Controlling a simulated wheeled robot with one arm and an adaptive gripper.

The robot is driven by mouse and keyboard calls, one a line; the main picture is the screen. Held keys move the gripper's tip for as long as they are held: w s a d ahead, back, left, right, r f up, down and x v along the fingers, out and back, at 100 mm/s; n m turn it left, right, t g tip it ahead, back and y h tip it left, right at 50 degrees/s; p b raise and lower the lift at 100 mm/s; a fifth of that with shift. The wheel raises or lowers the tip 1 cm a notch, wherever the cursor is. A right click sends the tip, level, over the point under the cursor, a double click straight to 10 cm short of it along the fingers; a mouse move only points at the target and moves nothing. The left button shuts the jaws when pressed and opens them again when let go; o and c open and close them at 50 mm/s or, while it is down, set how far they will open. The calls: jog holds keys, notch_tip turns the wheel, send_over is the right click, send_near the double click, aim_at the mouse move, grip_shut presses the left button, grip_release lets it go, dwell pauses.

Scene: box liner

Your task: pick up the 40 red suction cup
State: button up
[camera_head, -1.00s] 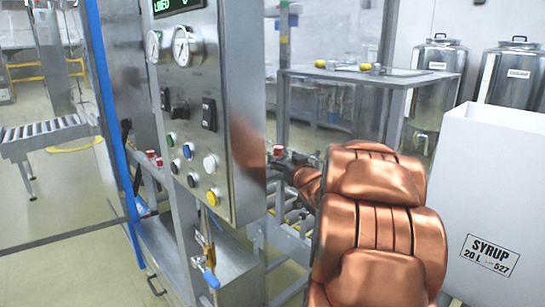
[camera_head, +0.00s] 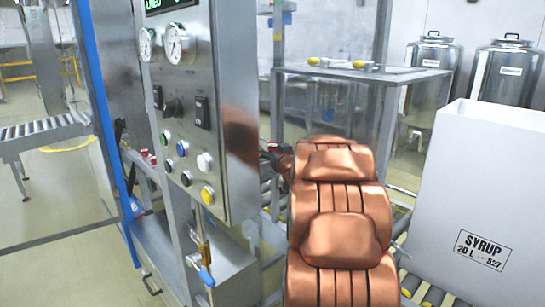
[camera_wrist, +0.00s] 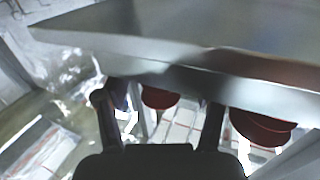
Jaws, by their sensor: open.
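Two red suction cups show in the wrist view under a grey metal edge. One red cup (camera_wrist: 160,97) sits between the two fingers of my gripper (camera_wrist: 158,112), farther off than the fingertips. The other red cup (camera_wrist: 262,128) is to the right, outside the right finger. No size mark is readable on either. My gripper is open and I see nothing held in it. In the head view my gripper (camera_head: 274,156) is small and partly hidden behind my copper-coloured arm and the control panel's right edge. A small red spot (camera_head: 272,147) shows there.
The steel control panel (camera_head: 190,120) with gauges and buttons stands close left of my arm. A white SYRUP box (camera_head: 475,200) stands on rollers at the right. A metal table (camera_head: 365,75) and steel tanks (camera_head: 506,72) are behind.

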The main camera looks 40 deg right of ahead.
jog(key=c, duration=1.3)
jog(key=shift+o, duration=0.2)
